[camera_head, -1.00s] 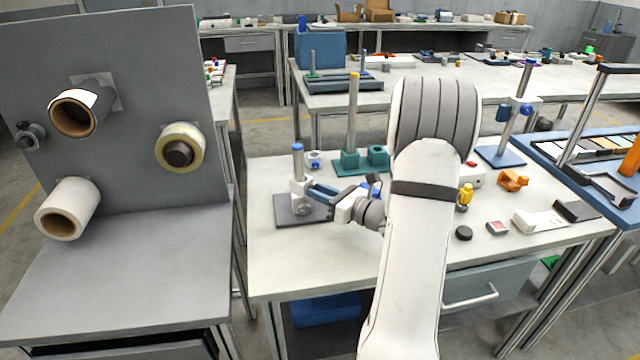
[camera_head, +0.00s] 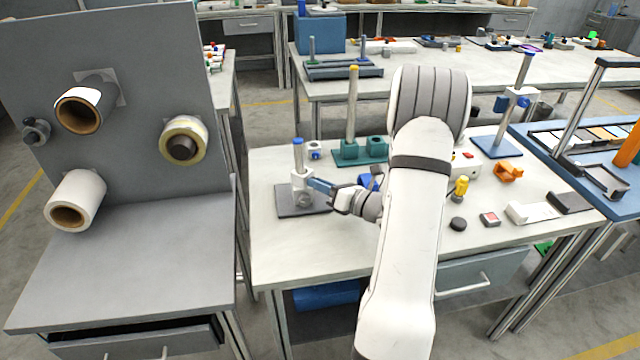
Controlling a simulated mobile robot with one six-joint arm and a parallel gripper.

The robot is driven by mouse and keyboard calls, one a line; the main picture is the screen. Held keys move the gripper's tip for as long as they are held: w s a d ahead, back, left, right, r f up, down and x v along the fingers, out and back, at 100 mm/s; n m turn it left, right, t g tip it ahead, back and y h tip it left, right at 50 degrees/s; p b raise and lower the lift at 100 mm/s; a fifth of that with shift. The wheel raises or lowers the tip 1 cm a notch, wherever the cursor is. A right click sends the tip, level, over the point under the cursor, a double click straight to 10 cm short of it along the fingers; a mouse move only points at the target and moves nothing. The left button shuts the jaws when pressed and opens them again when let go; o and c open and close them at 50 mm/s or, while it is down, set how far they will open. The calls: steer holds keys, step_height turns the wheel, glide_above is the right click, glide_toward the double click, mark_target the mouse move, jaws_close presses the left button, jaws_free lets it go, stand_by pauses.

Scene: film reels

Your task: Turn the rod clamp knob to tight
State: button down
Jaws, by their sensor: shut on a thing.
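The rod clamp is a white block (camera_head: 299,180) on a short upright rod with a blue cap (camera_head: 298,141). The rod stands on a dark grey base plate (camera_head: 287,209) at the left of the white table. A grey round part (camera_head: 305,199) shows low on the clamp's front. The knob's turn angle cannot be read.
A green-based stand with a yellow-capped rod (camera_head: 352,105) is just behind. A small white block with a blue part (camera_head: 314,150) stands near the clamp. A grey panel with film reels (camera_head: 183,140) is at the left. The table front (camera_head: 300,245) is clear.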

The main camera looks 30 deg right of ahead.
steer(key=c, duration=1.2)
jaws_free()
steer(key=v, duration=0.7)
steer(key=shift+s+d, duration=0.2)
steer(key=shift+s, duration=0.15)
